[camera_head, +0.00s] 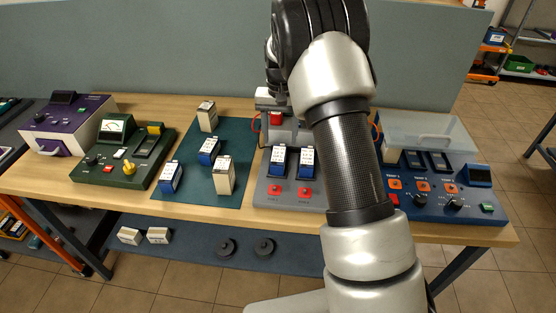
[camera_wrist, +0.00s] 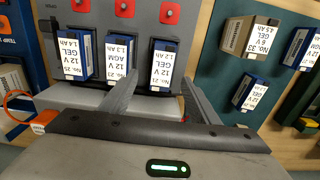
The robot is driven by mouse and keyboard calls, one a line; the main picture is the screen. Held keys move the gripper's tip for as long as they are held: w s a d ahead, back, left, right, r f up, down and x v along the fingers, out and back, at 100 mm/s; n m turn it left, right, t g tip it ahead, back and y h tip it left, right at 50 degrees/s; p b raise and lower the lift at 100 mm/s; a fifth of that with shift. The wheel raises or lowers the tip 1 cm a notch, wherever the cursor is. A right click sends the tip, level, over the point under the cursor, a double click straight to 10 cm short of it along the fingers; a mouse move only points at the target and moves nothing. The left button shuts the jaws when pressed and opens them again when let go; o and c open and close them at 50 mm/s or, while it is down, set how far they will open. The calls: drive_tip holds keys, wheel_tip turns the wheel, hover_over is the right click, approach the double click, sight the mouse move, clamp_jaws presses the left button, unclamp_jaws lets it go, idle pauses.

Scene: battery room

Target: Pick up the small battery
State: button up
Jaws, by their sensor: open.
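Several blue batteries with white labels are in view, and I cannot tell for sure which is the small battery. In the wrist view three stand in the grey charger (camera_wrist: 205,20): a left one (camera_wrist: 68,50), a middle one (camera_wrist: 117,56) and a right one (camera_wrist: 162,62). My gripper (camera_wrist: 160,80) is open, its fingers either side of the right one in the picture, with no visible contact.
A green mat (camera_head: 204,190) left of the charger holds blue and beige batteries. A green tester (camera_head: 120,160) and a purple device (camera_head: 70,122) stand further left. A blue tester (camera_head: 440,185) and clear bin (camera_head: 430,130) are at right. A grey partition (camera_head: 180,60) stands behind.

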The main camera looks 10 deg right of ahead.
sight(278, 154)
drive_tip(key=f, duration=0.7)
drive_tip(key=shift+a+f+p, duration=0.25)
drive_tip(key=shift+f+p, duration=0.05)
drive_tip(key=shift+f, duration=0.1)
clamp_jaws()
